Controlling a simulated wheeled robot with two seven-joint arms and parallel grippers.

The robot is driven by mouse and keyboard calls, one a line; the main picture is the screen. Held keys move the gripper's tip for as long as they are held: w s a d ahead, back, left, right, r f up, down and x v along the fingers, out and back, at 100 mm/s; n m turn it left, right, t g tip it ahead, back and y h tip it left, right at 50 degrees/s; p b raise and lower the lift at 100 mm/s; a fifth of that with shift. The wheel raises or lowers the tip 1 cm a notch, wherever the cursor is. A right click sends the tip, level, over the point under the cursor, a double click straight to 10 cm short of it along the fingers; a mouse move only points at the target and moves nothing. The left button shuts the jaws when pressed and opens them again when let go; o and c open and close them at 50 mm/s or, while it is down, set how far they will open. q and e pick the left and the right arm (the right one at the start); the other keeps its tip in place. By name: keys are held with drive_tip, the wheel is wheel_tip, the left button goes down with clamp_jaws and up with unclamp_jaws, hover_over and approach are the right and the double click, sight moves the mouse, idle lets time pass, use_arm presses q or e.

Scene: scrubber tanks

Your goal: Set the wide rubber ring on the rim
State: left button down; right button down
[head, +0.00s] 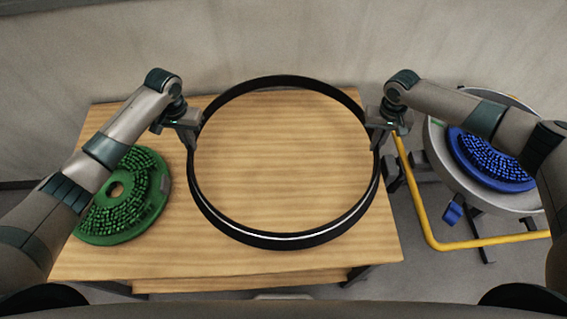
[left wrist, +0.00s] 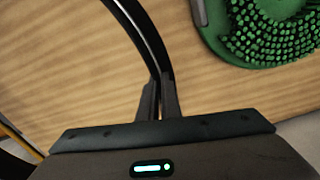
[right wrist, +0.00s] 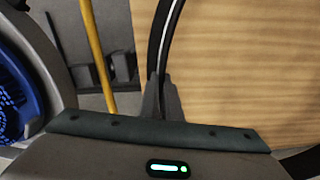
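The wide rubber ring (head: 285,241) is a large black hoop with a light glint along its front, seen over the wooden table in the head view. My left gripper (head: 190,128) is shut on its left side; the band runs between the fingers (left wrist: 158,103) in the left wrist view. My right gripper (head: 378,124) is shut on its right side, also seen in the right wrist view (right wrist: 159,100). I cannot tell how high the ring is above the table. A round grey tank with a metal rim (head: 436,148) stands at the right, partly behind my right arm.
A green bristle disc (head: 152,200) lies on the left of the table (head: 340,262). A blue bristle disc (head: 470,163) is inside the tank. A yellow tube frame (head: 421,212) and a blue pedal (head: 452,213) are by the tank. A wall stands behind.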

use_arm(q)
drive_tip(key=shift+a+f, duration=0.1)
use_arm(e)
drive_tip(key=shift+d+f, duration=0.1)
idle(0.5)
